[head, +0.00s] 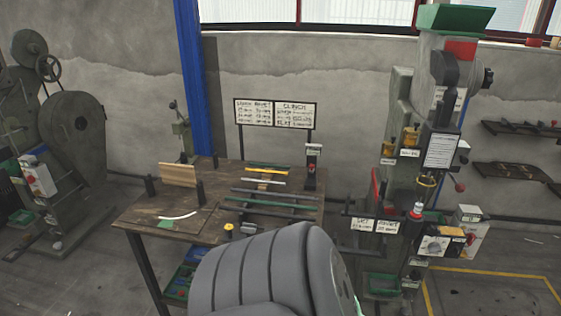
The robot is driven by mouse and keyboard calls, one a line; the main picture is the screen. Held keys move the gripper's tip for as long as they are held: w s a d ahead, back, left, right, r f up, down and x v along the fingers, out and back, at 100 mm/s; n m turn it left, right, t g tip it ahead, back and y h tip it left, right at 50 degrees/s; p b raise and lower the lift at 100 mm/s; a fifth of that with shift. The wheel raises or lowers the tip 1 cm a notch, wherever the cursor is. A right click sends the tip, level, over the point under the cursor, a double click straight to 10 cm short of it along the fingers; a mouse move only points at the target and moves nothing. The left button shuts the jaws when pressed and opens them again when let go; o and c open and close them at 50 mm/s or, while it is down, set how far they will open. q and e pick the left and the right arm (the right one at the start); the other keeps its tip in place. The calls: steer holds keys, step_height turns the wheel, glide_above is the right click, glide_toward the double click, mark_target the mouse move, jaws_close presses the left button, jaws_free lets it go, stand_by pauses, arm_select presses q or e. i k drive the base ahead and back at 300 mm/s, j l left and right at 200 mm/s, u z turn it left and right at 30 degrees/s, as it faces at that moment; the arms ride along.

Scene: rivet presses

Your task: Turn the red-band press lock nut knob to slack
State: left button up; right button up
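The press at the right (425,100) has a green top and a red band (460,48) just under it. A small red-topped part (417,211) is below that ring. I cannot tell which of these parts is the lock nut knob, nor how it is turned. Neither of my grippers is in view. A large grey ribbed arm part of mine fills the bottom middle and hides the table's front right corner.
A wooden work table (140,212) holds bars, strips and a wooden block. A sign board (275,113) stands behind it. A control box (433,244) with a dial is at the press's lower right. Another machine (65,150) stands at far left. Shelves (515,172) hang at right.

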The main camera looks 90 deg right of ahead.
mark_target(456, 250)
steer(key=z, duration=3.9)
steer(key=i+z, duration=0.15)
steer(key=i, duration=0.25)
steer(key=i+j+z, duration=0.2)
steer(key=i, duration=0.15)
